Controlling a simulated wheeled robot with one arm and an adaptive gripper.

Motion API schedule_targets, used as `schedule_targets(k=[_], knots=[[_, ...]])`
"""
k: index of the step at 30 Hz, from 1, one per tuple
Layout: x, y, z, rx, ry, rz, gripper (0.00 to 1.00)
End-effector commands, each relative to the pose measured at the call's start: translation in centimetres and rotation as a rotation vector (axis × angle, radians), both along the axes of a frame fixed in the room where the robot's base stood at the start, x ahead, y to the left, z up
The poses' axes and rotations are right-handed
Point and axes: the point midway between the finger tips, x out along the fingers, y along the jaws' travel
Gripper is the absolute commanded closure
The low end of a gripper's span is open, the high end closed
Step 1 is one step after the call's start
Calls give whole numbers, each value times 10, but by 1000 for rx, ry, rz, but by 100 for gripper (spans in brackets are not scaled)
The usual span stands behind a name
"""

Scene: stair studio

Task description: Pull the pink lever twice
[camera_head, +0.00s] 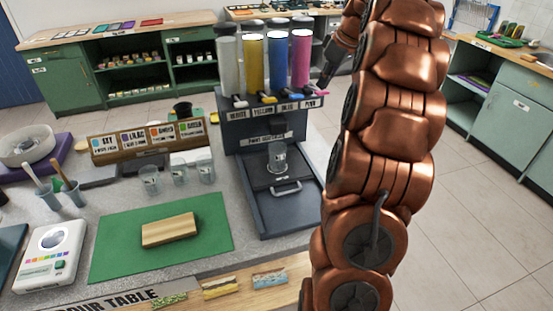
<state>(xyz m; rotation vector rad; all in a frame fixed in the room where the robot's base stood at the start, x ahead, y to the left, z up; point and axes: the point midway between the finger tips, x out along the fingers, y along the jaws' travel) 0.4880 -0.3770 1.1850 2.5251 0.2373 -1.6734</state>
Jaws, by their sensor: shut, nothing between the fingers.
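The paint dispenser (230,136) stands on the counter with clear, yellow, blue and pink (300,60) cylinders on top. Its front labels read white, yellow, blue and pink, with small levers above them. The pink lever (322,92) shows at the right end, by the pink label. My gripper (323,84) points down at the pink lever from above right, its fingers shut and very close to it. I cannot tell whether they touch. A clear cup (277,158) stands on the dispenser's lower platform. My copper arm hides the area to the right.
A green mat (115,240) with a wooden block (169,230) lies at the front left. Several clear cups (178,174) stand left of the dispenser, before a wooden colour-card rack (108,158). A white device (48,252) sits at far left.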

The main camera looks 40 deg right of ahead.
Motion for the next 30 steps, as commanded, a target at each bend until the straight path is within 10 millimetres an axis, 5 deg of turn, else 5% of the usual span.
schedule_targets(k=[30], knots=[[0, 1, -35, 0, 2, 1, 100]])
